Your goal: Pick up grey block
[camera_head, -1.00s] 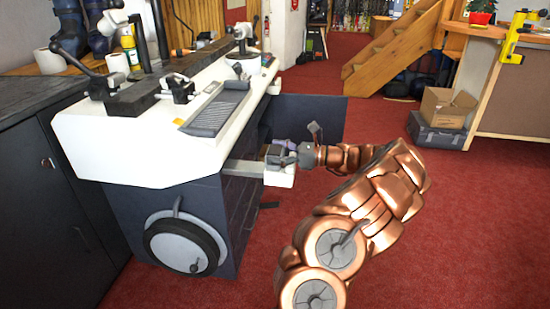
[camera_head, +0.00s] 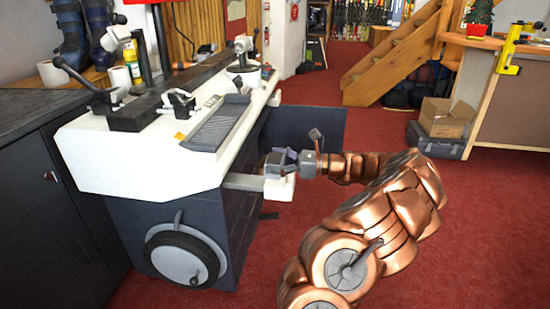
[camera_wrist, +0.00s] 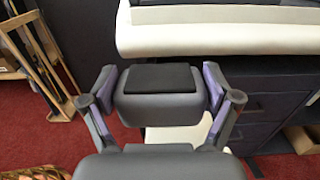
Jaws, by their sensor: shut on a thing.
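The grey block (camera_wrist: 160,108) has a black top pad and sits between my two fingers in the wrist view. My gripper (camera_wrist: 160,88) is shut on it, with one purple-lined finger against each side. In the head view my gripper (camera_head: 283,160) is small, at a white ledge (camera_head: 279,188) sticking out from the bench's right side. The block is mostly hidden by the fingers there. I cannot tell whether it touches the ledge.
The white-topped binding bench (camera_head: 140,165) stands at left, with clamps and a grey tray (camera_head: 219,122) on it. A dark drawer front (camera_head: 310,125) stands out behind my gripper. A cardboard box (camera_head: 447,117) is far right. Red carpet (camera_head: 480,230) is clear at right.

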